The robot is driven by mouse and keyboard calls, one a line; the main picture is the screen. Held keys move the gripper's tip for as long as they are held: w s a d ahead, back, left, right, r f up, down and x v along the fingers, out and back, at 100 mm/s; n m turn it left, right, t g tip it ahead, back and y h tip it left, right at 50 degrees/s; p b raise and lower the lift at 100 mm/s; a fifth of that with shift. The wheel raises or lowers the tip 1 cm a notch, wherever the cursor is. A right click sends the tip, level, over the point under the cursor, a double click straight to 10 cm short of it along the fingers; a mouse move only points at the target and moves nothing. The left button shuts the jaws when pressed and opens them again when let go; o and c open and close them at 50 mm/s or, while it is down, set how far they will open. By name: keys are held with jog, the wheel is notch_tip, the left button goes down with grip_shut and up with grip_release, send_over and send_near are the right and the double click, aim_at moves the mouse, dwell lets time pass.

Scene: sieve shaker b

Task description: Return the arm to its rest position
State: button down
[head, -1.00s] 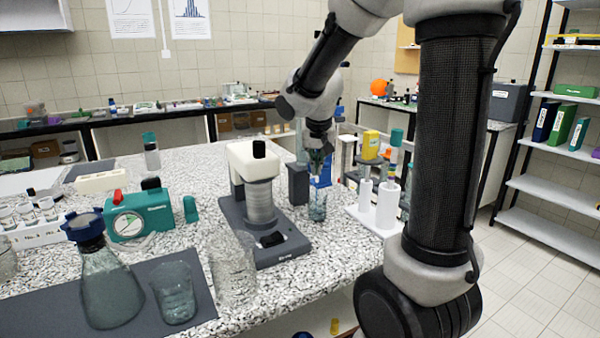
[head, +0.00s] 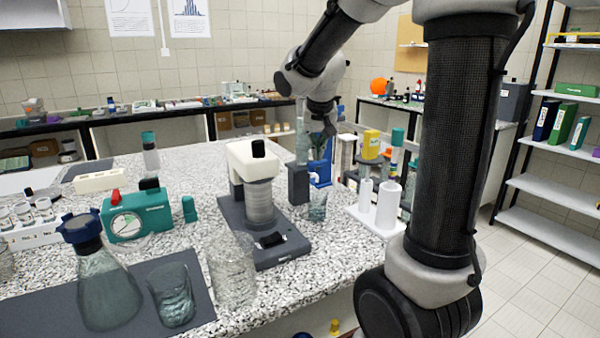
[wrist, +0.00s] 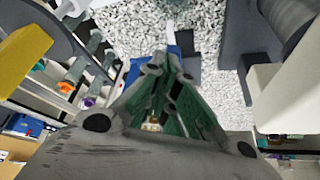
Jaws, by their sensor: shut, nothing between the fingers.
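My gripper (head: 320,150) hangs from the raised arm over the right part of the speckled bench, behind and right of the sieve shaker (head: 258,205). In the wrist view, my gripper (wrist: 172,55) shows green-lined fingers that come together at the tips, with nothing between them. The shaker has a white head, a dark base and a ribbed grey stack. A small clear glass (head: 317,206) stands on the bench below my gripper, apart from it.
A white stand with cylinders (head: 387,205) is close on the right. A dark block (head: 298,185) and a blue item (head: 320,172) are near the gripper. A stoppered flask (head: 105,285), a beaker (head: 172,295) and a teal device (head: 137,215) stand left.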

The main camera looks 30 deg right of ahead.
jog(key=r, duration=0.3)
jog(key=shift+s, duration=0.25)
jog(key=shift+f, duration=0.1)
jog(key=s+a+f+n+y, duration=0.1)
jog(key=s+a+n, duration=0.1)
jog(key=s, duration=1)
jog(key=s+a+f+n+y, duration=0.1)
jog(key=s+a+n, duration=0.1)
jog(key=s, duration=1.1)
jog(key=shift+a+f+n, duration=0.15)
jog(key=shift+a+n, duration=0.25)
jog(key=shift+n, duration=0.4)
